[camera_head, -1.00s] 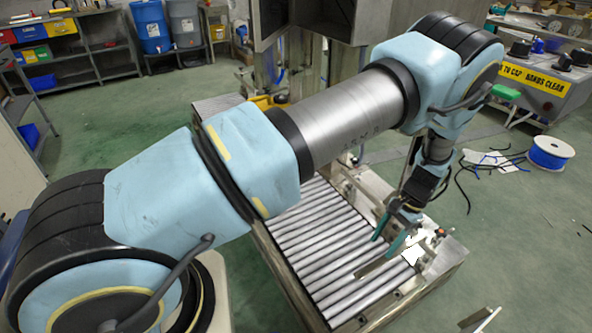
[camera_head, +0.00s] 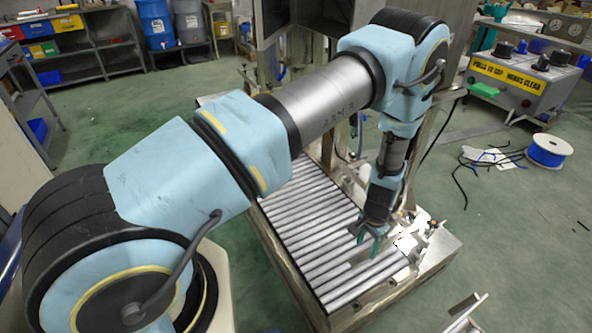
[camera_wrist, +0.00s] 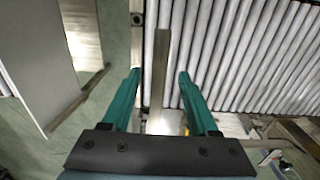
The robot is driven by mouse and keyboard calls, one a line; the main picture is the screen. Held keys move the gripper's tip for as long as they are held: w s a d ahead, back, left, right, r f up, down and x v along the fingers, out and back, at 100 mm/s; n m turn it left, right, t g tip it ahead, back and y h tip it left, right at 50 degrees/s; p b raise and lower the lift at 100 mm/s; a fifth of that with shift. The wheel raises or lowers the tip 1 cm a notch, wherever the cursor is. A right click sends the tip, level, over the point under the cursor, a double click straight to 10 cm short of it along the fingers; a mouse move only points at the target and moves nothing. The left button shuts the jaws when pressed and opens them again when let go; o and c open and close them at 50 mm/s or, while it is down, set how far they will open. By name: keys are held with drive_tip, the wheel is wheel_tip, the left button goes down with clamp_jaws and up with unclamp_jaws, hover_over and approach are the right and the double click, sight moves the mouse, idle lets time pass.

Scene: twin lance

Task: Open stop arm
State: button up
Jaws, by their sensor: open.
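The stop arm (camera_wrist: 158,85) is a narrow flat metal bar, seen in the wrist view running out over the edge of the rollers. My gripper (camera_wrist: 159,73) has two teal fingers spread apart, one on each side of the bar. Gaps show between the bar and both fingers, and nothing is gripped. I cannot tell whether the fingertips are level with the bar or above it. In the head view my gripper (camera_head: 368,245) points down over the right part of the roller conveyor (camera_head: 300,225). The bar is hard to make out there.
A metal bracket with small fittings (camera_head: 428,228) stands at the conveyor's right edge, close to my gripper. A control box (camera_head: 520,80) with a yellow label is at the upper right. A cable spool (camera_head: 549,151) lies on the open green floor.

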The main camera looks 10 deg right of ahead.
wheel_tip(320, 180, up, 8)
drive_tip(key=b, duration=0.1)
drive_tip(key=w+a+r+n+b, duration=0.1)
drive_tip(key=w+a+r+n, duration=0.2)
drive_tip(key=w+a+r, duration=0.3)
drive_tip(key=w+a+r+n+b, duration=0.1)
drive_tip(key=w+a+r+n, duration=0.2)
drive_tip(key=w+a+r, duration=0.3)
drive_tip(key=shift+a+r+n+h, duration=0.35)
drive_tip(key=shift+a+r, duration=1.45)
drive_tip(key=shift+a, duration=1.5)
drive_tip(key=m+b, duration=0.7)
drive_tip(key=b, duration=0.9)
hover_over(364, 256)
wheel_tip(364, 256, down, 17)
wheel_tip(364, 256, down, 10)
drive_tip(key=shift+f, duration=0.2)
drive_tip(key=shift+c, duration=0.3)
